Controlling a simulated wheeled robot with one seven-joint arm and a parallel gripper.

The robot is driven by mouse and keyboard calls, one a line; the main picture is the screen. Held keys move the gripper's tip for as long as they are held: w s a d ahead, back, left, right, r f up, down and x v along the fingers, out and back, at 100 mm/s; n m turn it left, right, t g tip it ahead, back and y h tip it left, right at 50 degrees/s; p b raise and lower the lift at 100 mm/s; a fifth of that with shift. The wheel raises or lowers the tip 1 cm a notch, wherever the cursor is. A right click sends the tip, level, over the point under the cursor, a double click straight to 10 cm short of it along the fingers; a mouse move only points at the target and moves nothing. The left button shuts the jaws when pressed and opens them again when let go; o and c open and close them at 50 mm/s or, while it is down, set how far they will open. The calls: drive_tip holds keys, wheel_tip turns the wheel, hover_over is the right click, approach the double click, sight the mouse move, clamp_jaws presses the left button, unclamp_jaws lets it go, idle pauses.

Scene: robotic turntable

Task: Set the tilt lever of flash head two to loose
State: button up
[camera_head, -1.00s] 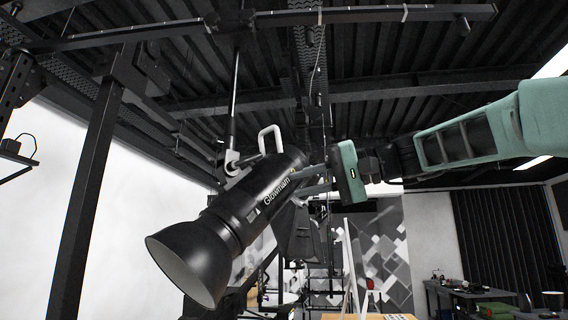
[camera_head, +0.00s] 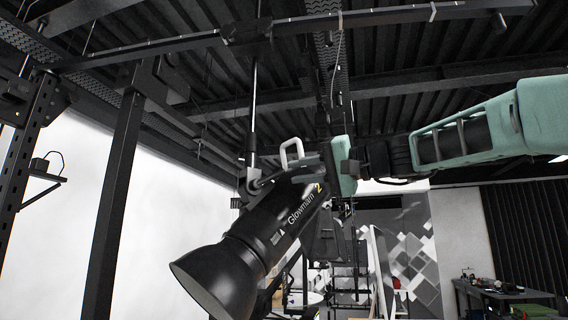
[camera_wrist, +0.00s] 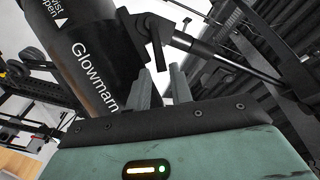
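The black flash head (camera_head: 270,235), marked with a yellow 2, hangs tilted, its reflector toward the lower left. In the wrist view its lettered barrel (camera_wrist: 85,50) fills the upper left. A pale loop handle (camera_head: 291,150) stands above it. A grey tilt bracket (camera_head: 252,182) joins it to the hanging pole. In the wrist view a dark lever-like piece (camera_wrist: 161,50) points down just beyond my fingertips; whether it touches them I cannot tell. My gripper (camera_head: 270,180) is beside the bracket, above the barrel. In the wrist view its fingers (camera_wrist: 161,72) are apart.
A pole (camera_head: 254,110) drops from a ceiling rail (camera_head: 390,18) to the bracket. A dark upright post (camera_head: 112,205) stands at left before a white backdrop (camera_head: 165,190). A workbench (camera_head: 500,297) is at the far right. Open space lies right of the flash head, below my arm.

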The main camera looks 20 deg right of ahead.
sight(280, 174)
drive_tip(key=shift+p+x, duration=0.75)
drive_tip(key=shift+x, duration=1.55)
clamp_jaws()
drive_tip(key=shift+f+b, duration=0.45)
drive_tip(key=shift+b, duration=0.45)
drive_tip(key=shift+d+f+m+t+b, duration=0.1)
drive_tip(key=shift+d+m+t+b, duration=0.15)
drive_tip(key=shift+m+b, duration=0.6)
